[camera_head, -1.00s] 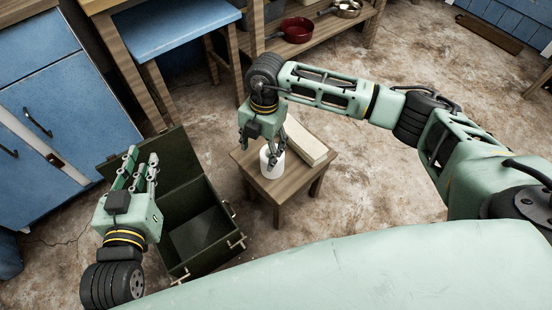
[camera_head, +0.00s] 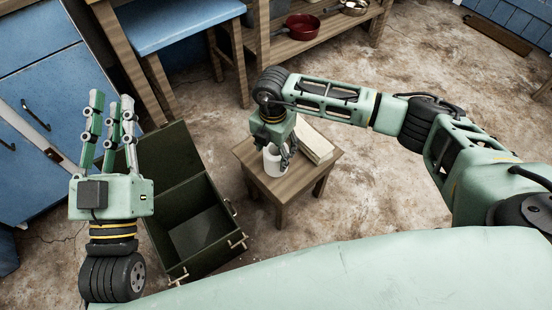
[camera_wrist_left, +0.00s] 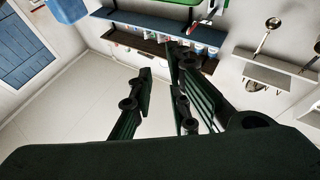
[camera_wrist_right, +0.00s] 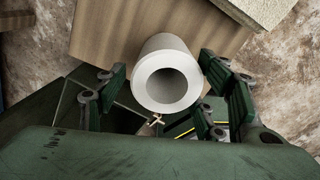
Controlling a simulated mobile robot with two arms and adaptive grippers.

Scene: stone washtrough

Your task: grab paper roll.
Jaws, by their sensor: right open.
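The white paper roll (camera_head: 275,160) stands upright on a small wooden stool (camera_head: 295,184). My right gripper (camera_head: 277,152) is directly over it, pointing down, with its fingers around the roll's sides. In the right wrist view the roll (camera_wrist_right: 168,77) shows its open end between the spread fingers of my right gripper (camera_wrist_right: 163,95). The fingers look apart from the roll. My left gripper (camera_head: 112,135) is raised at the left, fingers pointing up and spread, with nothing between them. It also shows empty in the left wrist view (camera_wrist_left: 160,95).
A pale block (camera_head: 315,146) lies on the stool beside the roll. An open dark green box (camera_head: 160,222) stands on the floor left of the stool. A blue-topped table (camera_head: 180,30) and a shelf with a red pan (camera_head: 302,27) are behind. Floor at the right is clear.

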